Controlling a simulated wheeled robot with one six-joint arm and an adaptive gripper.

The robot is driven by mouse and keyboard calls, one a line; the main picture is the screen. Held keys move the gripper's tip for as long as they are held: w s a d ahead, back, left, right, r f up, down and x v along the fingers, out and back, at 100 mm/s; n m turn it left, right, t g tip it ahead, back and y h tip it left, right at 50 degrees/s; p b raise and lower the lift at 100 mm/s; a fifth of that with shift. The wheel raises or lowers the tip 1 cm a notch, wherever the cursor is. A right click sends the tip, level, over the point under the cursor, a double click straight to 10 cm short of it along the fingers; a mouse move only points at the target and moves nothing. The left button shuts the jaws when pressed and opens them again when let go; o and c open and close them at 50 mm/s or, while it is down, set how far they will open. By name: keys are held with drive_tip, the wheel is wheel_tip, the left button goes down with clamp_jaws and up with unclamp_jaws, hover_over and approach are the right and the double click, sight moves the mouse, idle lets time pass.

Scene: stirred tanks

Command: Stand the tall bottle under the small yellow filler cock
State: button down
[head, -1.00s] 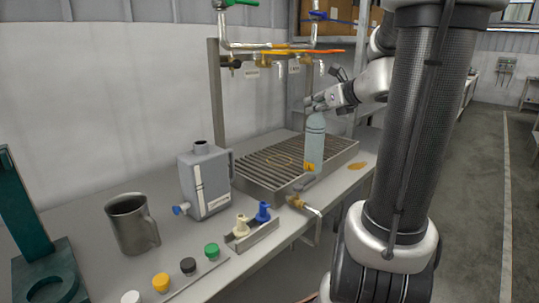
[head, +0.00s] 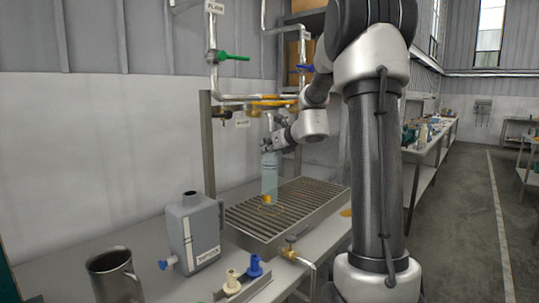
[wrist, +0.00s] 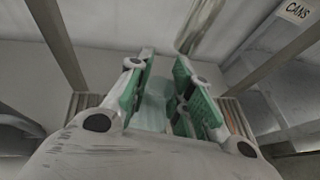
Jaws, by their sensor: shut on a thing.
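The tall bottle (head: 269,176) is pale blue-green with a yellow mark low on its side. It is upright over the slatted drip tray (head: 318,222); I cannot tell whether its base touches the slats. My gripper (head: 273,146) is shut on the bottle's upper part. In the wrist view the bottle (wrist: 153,106) shows between the green finger pads. Yellow cock handles (head: 272,103) sit on the pipework above the bottle. A small cock body (head: 223,113) is to their left. The outlet above the bottle is partly hidden by my wrist.
A grey jerrycan (head: 194,235) and a metal mug (head: 116,278) stand left of the tray. A rack with blue and cream plugs (head: 245,279) and a brass drain tap (head: 291,252) are in front. A metal post (head: 207,150) rises behind the tray. The tray's front slats are clear.

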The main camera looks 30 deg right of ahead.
sight(270, 175)
drive_tip(key=shift+s+f, duration=0.1)
drive_tip(key=shift+f, duration=1.2)
drive_tip(key=shift+d+f, duration=0.1)
drive_tip(key=c, duration=1.3)
unclamp_jaws()
